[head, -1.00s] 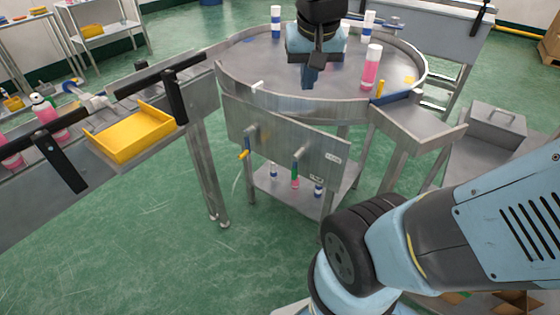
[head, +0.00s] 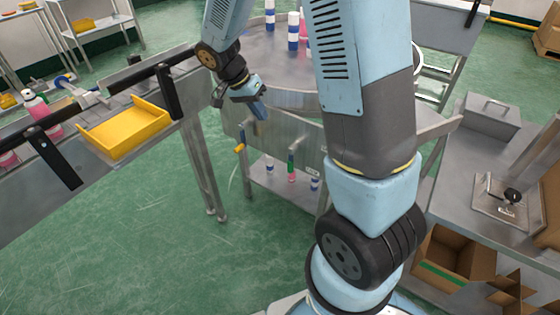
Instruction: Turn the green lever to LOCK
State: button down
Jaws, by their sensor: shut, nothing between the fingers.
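The green lever (head: 291,164) is on the front panel (head: 270,138) below the round steel table. It hangs roughly straight down from its pivot, and a bottle on the shelf behind shows just below it. A small label (head: 313,172) sits at the panel's right; its lettering is too small to read. My gripper (head: 261,111) is shut and empty, pointing down in front of the panel's upper left edge. It is up and left of the green lever, apart from it.
A yellow tray (head: 125,130) sits on the conveyor at left. Open floor lies in front of the panel.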

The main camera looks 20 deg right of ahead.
notch_tip(320, 180, down, 12)
jog(key=w+a+m+h, duration=0.2)
jog(key=w+a, duration=0.1)
jog(key=s+d+f, duration=0.5)
jog(key=d+f, duration=0.2)
jog(key=d, duration=0.1)
jog(key=shift+d+f+g, duration=0.15)
jog(key=shift+f+g, duration=0.15)
jog(key=shift+g, duration=0.1)
